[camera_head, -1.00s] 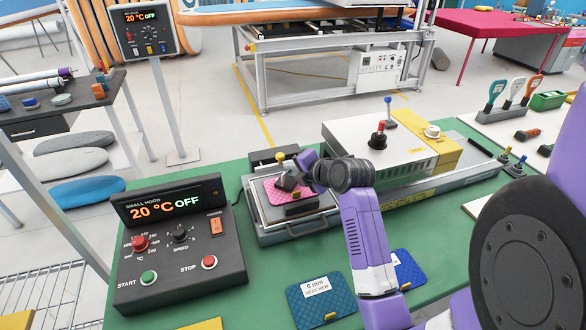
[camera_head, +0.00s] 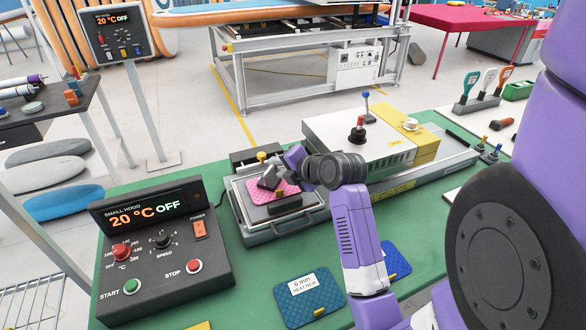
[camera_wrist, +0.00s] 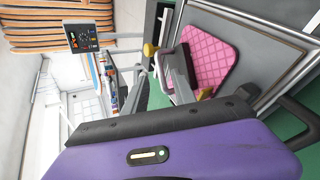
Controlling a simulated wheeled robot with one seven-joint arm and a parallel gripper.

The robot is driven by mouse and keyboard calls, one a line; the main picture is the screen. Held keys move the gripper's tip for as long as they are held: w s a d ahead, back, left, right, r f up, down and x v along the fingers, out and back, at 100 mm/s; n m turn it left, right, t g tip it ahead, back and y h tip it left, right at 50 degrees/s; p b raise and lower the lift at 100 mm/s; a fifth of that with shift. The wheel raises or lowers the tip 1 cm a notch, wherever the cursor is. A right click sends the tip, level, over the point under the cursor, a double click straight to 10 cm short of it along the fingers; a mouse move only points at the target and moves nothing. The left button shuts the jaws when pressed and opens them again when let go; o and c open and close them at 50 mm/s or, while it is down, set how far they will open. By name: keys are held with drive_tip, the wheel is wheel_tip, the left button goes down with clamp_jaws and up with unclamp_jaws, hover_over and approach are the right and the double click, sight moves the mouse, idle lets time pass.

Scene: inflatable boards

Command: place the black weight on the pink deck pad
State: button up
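The pink quilted deck pad (camera_head: 258,190) lies on the grey tray-like press (camera_head: 233,207); the pad also shows in the wrist view (camera_wrist: 215,55). A dark block (camera_head: 285,206) sits at the pad's near edge; it may be the black weight, but I cannot tell for sure. My gripper (camera_head: 273,180) is low over the pad, behind this block. In the wrist view its grey fingers (camera_wrist: 160,85) stand apart, with nothing clearly held between them. A yellow knob (camera_head: 262,157) stands just beyond the fingers. My gripper hides part of the pad.
A control box (camera_head: 165,250) stands left on the green table (camera_head: 240,290). A white and yellow machine (camera_head: 365,135) stands behind my arm on the right. Blue pads (camera_head: 310,298) lie at the front. A lever rack (camera_head: 475,105) is at the far right.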

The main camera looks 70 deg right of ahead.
drive_tip(key=v, duration=0.9)
drive_tip(key=w+a+f+m+t, duration=0.1)
drive_tip(key=a+f+m, duration=0.2)
drive_tip(key=a, duration=0.4)
drive_tip(key=w+a+f+m+y, duration=0.1)
drive_tip(key=a+f+m, duration=0.25)
drive_tip(key=a, duration=0.35)
drive_tip(key=w+a+f+m+t, duration=0.1)
drive_tip(key=a+f+m, duration=0.15)
drive_tip(key=a, duration=0.45)
drive_tip(key=s+a+r+m+t+y, duration=0.3)
drive_tip(key=s+a+m+y, duration=0.2)
drive_tip(key=s+a, duration=1)
drive_tip(key=shift+a+b, duration=0.3)
drive_tip(key=shift+b, duration=0.05)
